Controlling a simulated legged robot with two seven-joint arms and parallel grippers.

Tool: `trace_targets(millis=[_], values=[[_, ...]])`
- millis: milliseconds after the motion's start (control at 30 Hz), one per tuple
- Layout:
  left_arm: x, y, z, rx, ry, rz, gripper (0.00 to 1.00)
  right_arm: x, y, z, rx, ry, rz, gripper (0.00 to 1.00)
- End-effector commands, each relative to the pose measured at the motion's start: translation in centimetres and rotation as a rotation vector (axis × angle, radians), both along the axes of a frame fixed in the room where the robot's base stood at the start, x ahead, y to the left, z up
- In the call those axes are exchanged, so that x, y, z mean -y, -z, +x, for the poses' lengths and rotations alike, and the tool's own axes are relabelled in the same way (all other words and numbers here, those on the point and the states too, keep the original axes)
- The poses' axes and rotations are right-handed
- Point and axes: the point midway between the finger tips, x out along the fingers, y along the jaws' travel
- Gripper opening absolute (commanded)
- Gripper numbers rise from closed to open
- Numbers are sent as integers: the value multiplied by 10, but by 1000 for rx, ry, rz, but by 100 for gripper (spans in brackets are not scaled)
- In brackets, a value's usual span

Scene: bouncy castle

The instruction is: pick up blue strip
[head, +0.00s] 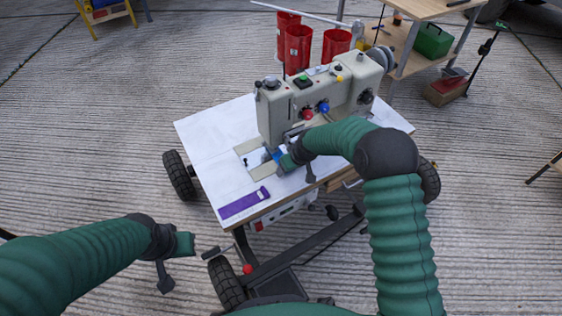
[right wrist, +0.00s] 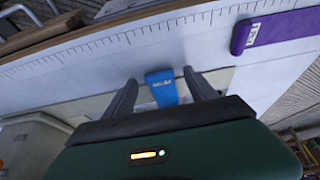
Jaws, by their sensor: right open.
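The blue strip (right wrist: 162,88) lies on the white sewing table (head: 205,148). In the right wrist view it shows between the two fingers of my right gripper (right wrist: 160,90), which is open. In the head view only a small part of the blue strip (head: 277,155) shows beside my right gripper (head: 279,160), at the needle area of the machine; the rest is hidden. I cannot tell whether the fingers touch it. My left gripper (head: 183,262) hangs off the table's front left side, away from the strip; its finger opening is unclear.
A grey sewing machine (head: 320,95) stands on the table, close behind my right gripper. A purple strip (head: 244,203) lies near the table's front edge. Red cylinders (head: 298,48) stand behind the machine. The table's left part is clear.

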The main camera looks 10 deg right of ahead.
Motion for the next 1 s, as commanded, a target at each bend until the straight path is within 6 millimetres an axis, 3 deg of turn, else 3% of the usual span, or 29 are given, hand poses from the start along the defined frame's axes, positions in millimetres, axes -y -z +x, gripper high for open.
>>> trace_targets(millis=[67,500,1000], values=[[0,-1,0,0,0,0,0,0,-1,0,0,0,0,60],[0,-1,0,0,0,0,0,0,0,0,-1,0,0,3],[0,-7,0,0,0,0,0,-1,-5,-1,-1,0,0,1]])
